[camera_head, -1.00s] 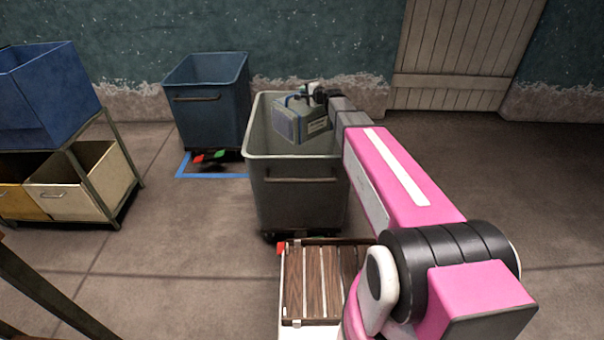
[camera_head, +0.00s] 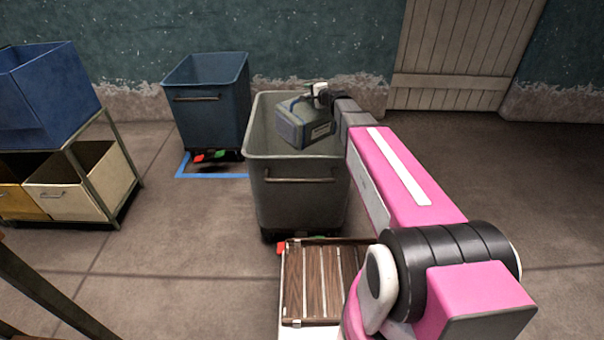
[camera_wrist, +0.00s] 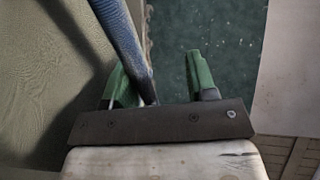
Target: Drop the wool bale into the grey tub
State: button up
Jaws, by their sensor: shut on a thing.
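The wool bale (camera_head: 304,124) is a grey-green block with a blue band, hanging tilted from my gripper (camera_head: 318,92). It is over the opening of the grey tub (camera_head: 300,208), with its lower part below the level of the back rim. I cannot tell whether it touches a wall of the tub. In the wrist view my gripper (camera_wrist: 158,78) shows two green fingers, with a blue strap (camera_wrist: 122,38) running up between them by the left finger. The tub's floor is hidden.
A blue tub (camera_head: 208,118) stands behind and left, beside a blue floor line (camera_head: 212,176). A rack at the left holds a blue bin (camera_head: 45,100) and a cream bin (camera_head: 85,190). A slatted wooden deck (camera_head: 318,285) is in front of the grey tub. The floor at right is clear.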

jog(key=v, duration=0.7)
jog(key=shift+s+d+r, duration=0.15)
jog(key=shift+s, duration=0.1)
